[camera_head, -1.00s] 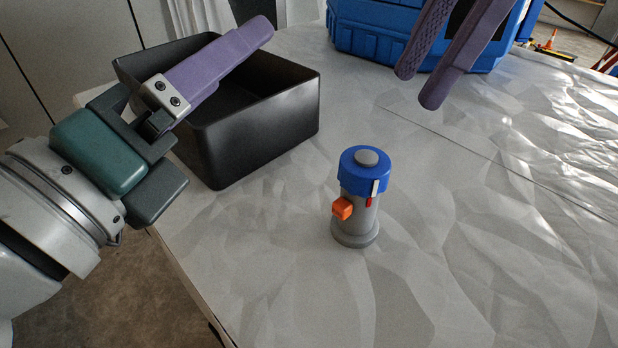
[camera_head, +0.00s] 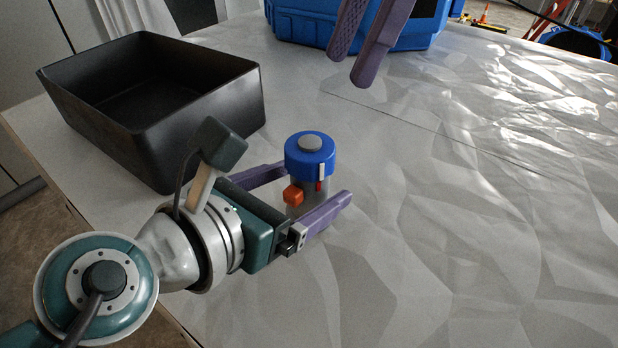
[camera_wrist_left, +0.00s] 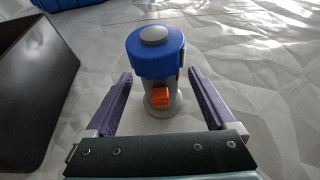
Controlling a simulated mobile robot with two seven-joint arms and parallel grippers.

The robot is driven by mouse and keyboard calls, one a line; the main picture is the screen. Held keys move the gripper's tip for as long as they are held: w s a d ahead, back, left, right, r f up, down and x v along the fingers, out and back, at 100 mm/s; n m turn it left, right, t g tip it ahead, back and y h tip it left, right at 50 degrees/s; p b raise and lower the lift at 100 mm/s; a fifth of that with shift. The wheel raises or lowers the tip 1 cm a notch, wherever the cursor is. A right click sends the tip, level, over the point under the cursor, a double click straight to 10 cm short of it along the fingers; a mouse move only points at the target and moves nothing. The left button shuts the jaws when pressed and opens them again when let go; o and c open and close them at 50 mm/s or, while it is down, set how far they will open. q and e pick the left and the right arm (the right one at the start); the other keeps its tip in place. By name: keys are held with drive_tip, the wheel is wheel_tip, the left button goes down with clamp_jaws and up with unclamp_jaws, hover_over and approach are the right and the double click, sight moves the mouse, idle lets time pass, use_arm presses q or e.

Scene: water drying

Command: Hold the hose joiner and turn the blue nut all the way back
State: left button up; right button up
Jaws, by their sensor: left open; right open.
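The hose joiner (camera_head: 297,207) stands upright on the table, a grey body with an orange block on its side; it also shows in the left wrist view (camera_wrist_left: 153,86). The blue nut (camera_head: 310,158) sits at its top around a grey cap, with a white mark above a red mark on its side; the nut also shows in the left wrist view (camera_wrist_left: 156,55). My left gripper (camera_head: 310,182) is open, with one purple finger on each side of the grey body below the nut, apart from it in the left wrist view (camera_wrist_left: 160,82). My right gripper (camera_head: 350,68) is open and empty, above and behind the joiner.
A black open bin (camera_head: 190,125) stands on the table to the left of the joiner. A blue case (camera_head: 300,25) stands at the back. The white, creased table top (camera_head: 470,220) is clear to the right.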

use_arm(q)
drive_tip(key=shift+x, duration=0.85)
